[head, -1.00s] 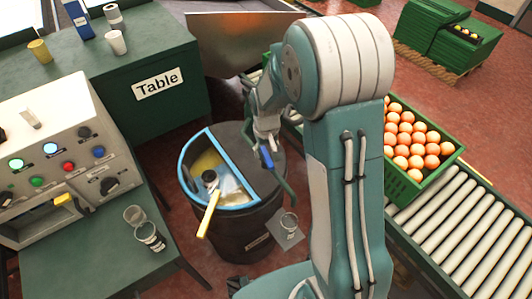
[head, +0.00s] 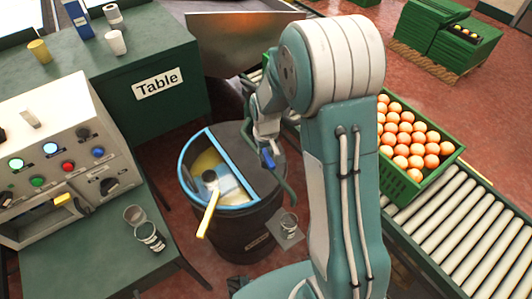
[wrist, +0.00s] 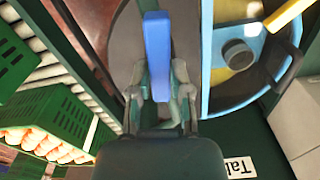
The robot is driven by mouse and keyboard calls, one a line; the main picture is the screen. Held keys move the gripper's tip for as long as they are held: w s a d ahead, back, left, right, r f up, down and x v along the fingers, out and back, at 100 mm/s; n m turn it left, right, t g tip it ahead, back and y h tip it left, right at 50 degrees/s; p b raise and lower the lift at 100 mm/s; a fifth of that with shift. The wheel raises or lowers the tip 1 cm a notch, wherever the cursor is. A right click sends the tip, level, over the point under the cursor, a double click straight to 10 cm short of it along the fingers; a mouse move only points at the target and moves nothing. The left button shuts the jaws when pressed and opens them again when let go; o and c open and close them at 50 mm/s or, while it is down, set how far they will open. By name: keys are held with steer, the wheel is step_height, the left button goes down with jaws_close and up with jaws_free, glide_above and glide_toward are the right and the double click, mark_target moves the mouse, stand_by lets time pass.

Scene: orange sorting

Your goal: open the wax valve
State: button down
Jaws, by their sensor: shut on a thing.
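The wax barrel (head: 235,222) is dark and round with a blue rim and pale yellow wax under its half-open top. It also shows in the wrist view (wrist: 121,35). A blue valve handle (head: 267,158) sits at the barrel's right side, by a green pipe. In the wrist view the blue handle (wrist: 158,45) stands between the fingers of my gripper (wrist: 160,78), which is shut on it. In the head view my gripper (head: 266,138) is just above the handle, partly hidden by my arm. The valve body is mostly hidden.
A ladle with a yellow handle (head: 208,214) rests in the wax. A small glass (head: 289,222) stands on a plate beside the barrel. A control panel (head: 60,150) is at left. An orange crate (head: 437,166) and roller conveyor (head: 455,240) are at right.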

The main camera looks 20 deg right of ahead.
mark_target(266, 155)
steer(key=shift+n, duration=0.3)
steer(key=c, duration=0.6)
jaws_free()
steer(key=shift+f, duration=0.1)
steer(key=shift+o, duration=0.2)
step_height(266, 155, up, 12)
steer(key=shift+a, duration=0.1)
